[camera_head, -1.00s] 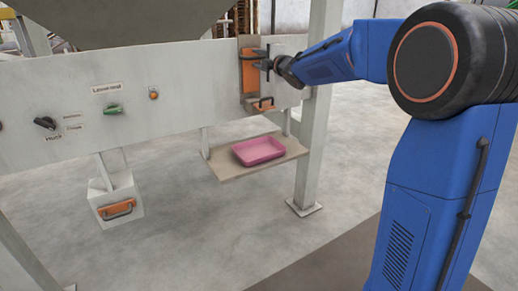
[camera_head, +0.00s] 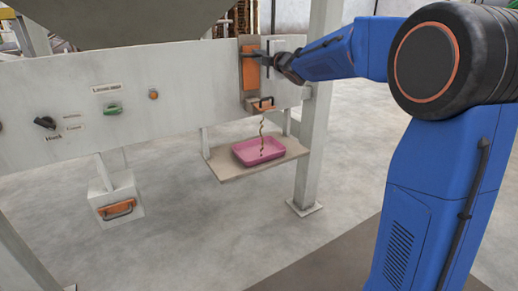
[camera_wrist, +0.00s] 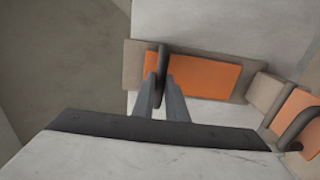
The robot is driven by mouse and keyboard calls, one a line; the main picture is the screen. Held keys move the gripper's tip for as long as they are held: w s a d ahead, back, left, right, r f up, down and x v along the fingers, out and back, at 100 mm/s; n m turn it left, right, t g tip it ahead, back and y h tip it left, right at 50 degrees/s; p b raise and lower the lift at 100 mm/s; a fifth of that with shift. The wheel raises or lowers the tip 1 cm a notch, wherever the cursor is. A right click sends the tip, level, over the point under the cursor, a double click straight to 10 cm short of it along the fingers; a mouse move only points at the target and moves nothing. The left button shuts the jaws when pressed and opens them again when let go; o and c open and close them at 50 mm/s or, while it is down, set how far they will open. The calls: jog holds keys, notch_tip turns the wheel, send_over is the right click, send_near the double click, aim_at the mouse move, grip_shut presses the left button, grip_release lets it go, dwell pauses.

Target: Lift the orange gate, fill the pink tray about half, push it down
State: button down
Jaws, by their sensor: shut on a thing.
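The orange gate (camera_head: 250,66) is a plate with a dark handle on the panel at the upper right, above a small spout. My gripper (camera_head: 268,57) is shut on the gate's handle. In the wrist view my gripper (camera_wrist: 166,92) has its fingers around the dark handle bar, in front of the orange gate (camera_wrist: 205,76). The pink tray (camera_head: 243,159) sits on a small shelf below the spout. A thin brownish stream of pellets (camera_head: 262,135) falls from the spout into the tray. How full the tray is cannot be told clearly.
A second orange handle (camera_head: 264,104) is at the spout below the gate. The shelf (camera_head: 232,174) is beside a white post (camera_head: 309,180). The panel carries a black knob (camera_head: 45,123), a green switch (camera_head: 113,108) and an orange button (camera_head: 153,94).

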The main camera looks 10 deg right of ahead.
jog(key=shift+r, duration=1.9)
dwell(6.1)
